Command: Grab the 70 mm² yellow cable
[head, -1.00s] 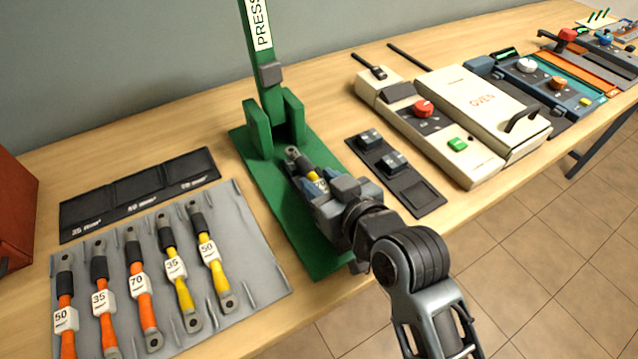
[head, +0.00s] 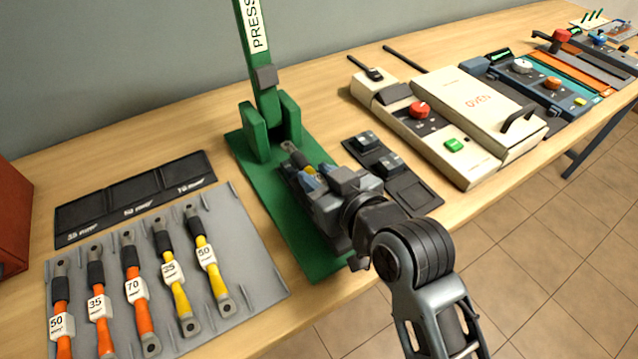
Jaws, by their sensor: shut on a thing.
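A yellow cable (head: 310,170) lies on the green press base (head: 318,262). Its grey lug end points to the back left and a short yellow stretch shows. My gripper (head: 318,178) is over this cable from the front right and is shut on it. The gripper hides most of the cable, including its size tag. On the grey rack at the left, two other yellow cables are tagged 35 (head: 174,272) and 50 (head: 208,258).
Orange cables (head: 137,290) lie on the grey rack (head: 255,270). Behind it is a black three-section tray (head: 135,195). The green press lever (head: 262,80) stands upright behind my gripper. A black die tray (head: 408,190) and the cream oven (head: 480,105) are at the right.

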